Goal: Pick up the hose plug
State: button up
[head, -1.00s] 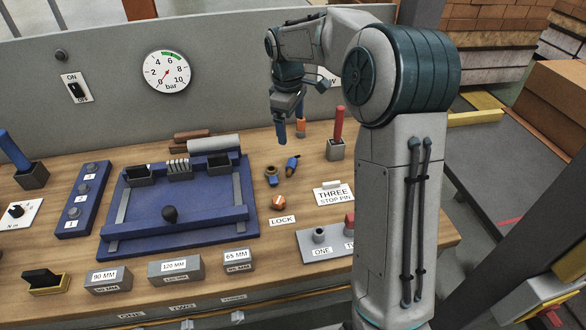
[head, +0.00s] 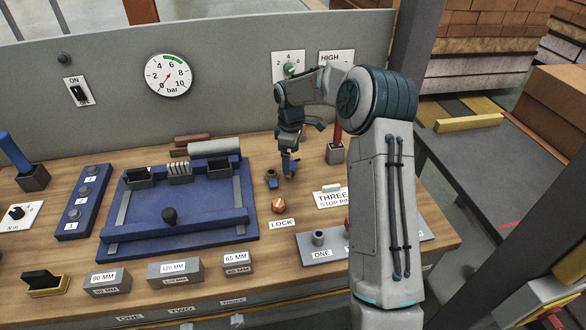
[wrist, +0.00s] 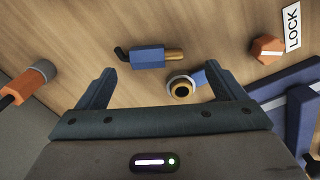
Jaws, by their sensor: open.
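The hose plug (wrist: 148,57), a blue body with a brass tip and a black tail, lies on the wooden bench. In the wrist view it lies between and slightly beyond the fingertips, its brass tip to the right. My gripper (wrist: 160,72) is open and empty, with one finger on each side of the view. In the head view my gripper (head: 289,163) is low over the bench and largely hides the plug. The brass-ringed blue socket (wrist: 184,87) sits close to the right finger; it also shows in the head view (head: 271,179).
An orange knob (head: 278,205) stands by the LOCK label (head: 282,224). The blue fixture (head: 205,193) is to the left. An orange-and-grey piece (wrist: 25,84) lies left of my gripper in the wrist view. A red-handled tool (head: 336,130) stands in a holder behind.

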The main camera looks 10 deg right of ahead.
jog(key=shift+w+a+f+p, duration=0.15)
jog(key=shift+f+p, duration=0.2)
jog(key=shift+f, duration=1)
jog(key=shift+w+f+p, duration=0.15)
jog(key=shift+f+p, duration=0.15)
jog(key=shift+f, duration=1)
jog(key=c, duration=1.2)
